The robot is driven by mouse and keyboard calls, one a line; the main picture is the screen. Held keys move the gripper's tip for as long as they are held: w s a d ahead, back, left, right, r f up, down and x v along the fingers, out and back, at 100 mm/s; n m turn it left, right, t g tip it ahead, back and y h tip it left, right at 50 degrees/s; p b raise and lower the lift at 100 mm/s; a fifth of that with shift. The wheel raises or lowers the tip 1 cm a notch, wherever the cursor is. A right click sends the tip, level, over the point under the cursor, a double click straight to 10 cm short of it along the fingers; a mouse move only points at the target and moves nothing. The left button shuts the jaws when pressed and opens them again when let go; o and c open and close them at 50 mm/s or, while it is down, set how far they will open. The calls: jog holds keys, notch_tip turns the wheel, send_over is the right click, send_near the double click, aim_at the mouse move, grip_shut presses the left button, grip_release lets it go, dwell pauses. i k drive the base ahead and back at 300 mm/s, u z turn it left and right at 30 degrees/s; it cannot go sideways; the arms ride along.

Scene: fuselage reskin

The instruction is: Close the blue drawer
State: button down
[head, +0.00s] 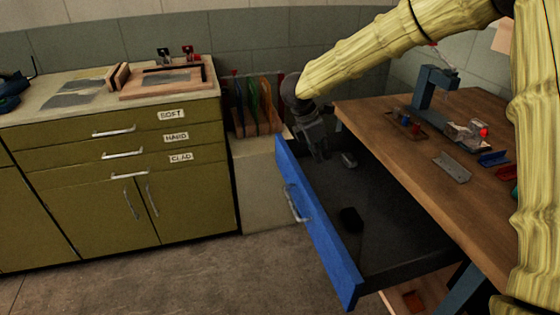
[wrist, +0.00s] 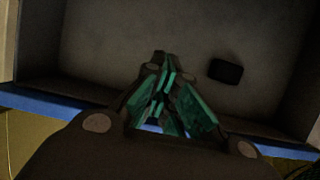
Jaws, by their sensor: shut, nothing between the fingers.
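The blue drawer (head: 315,225) stands pulled out from under the wooden bench, with its metal handle (head: 296,203) on the outer face. Its blue front edge also crosses the wrist view (wrist: 60,108). My gripper (head: 322,153) is at the far end of the drawer front, pointing down over the drawer's inside. It is shut and empty, its green-tinted fingers showing in the wrist view (wrist: 165,95). I cannot tell whether it touches the drawer front. A small black block (head: 351,219) lies in the drawer and shows in the wrist view (wrist: 226,70). A grey item (head: 349,159) lies near my fingertips.
The wooden bench (head: 400,150) carries a blue press-like tool (head: 433,88), a metal bracket (head: 452,167) and small parts. Olive cabinets (head: 75,205) with labelled drawers stand at the left. The floor (head: 190,275) before the drawer is clear.

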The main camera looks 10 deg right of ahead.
aim_at(398, 242)
jog(key=k, duration=1.2)
jog(key=u, duration=0.75)
jog(key=i, duration=1.85)
jog(key=z, duration=0.75)
